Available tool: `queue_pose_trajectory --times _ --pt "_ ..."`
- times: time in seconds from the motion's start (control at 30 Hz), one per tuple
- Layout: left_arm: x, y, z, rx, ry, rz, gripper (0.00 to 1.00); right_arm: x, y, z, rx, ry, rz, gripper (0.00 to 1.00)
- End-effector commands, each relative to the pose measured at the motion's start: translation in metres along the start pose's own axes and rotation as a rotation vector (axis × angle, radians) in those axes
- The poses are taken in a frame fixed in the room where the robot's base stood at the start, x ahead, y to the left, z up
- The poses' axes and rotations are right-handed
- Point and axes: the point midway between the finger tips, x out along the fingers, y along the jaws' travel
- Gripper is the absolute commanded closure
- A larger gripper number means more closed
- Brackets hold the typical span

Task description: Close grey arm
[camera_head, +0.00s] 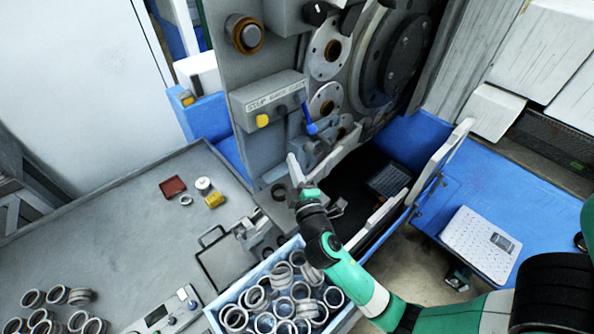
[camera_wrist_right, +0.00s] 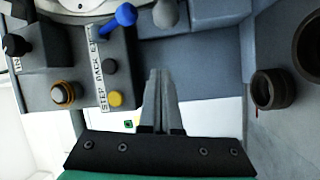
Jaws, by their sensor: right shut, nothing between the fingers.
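The grey arm appears to be the grey ball-ended lever (camera_wrist_right: 166,14) at the top of the right wrist view, beside the blue-handled lever (camera_wrist_right: 124,16). In the head view the blue-handled lever (camera_head: 311,128) stands by the control panel; the grey one is hard to make out there. My right gripper (camera_head: 293,162) is just below the panel. Its fingers (camera_wrist_right: 161,75) are shut and empty, pointing toward the grey lever, with a gap showing in the picture. Whether they touch it cannot be told. My left gripper is not in view.
The control panel (camera_head: 268,101) carries a yellow button and a dark knob. A blue-rimmed bin of metal rings (camera_head: 283,300) stands below my right arm. The grey table (camera_head: 110,235) holds more rings and small parts. The grinder's wheel housing (camera_head: 395,55) is behind.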

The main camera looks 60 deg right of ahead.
Motion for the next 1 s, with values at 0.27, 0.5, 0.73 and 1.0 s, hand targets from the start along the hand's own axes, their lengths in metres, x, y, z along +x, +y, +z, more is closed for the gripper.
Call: queue_pose_trajectory --times 0.27,0.5,0.73,1.0 --pt "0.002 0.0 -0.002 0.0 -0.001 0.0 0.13 0.06 0.002 0.002 0.001 -0.002 0.001 1.0" --pt "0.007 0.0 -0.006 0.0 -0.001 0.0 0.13 0.044 0.0 0.034 0.0 -0.002 -0.001 1.0" --pt "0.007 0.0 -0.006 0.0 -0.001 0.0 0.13 0.042 0.0 0.038 0.001 0.001 0.0 1.0" --pt "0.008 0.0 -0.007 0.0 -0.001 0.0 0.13 0.043 0.001 0.038 0.001 0.005 -0.003 1.0"
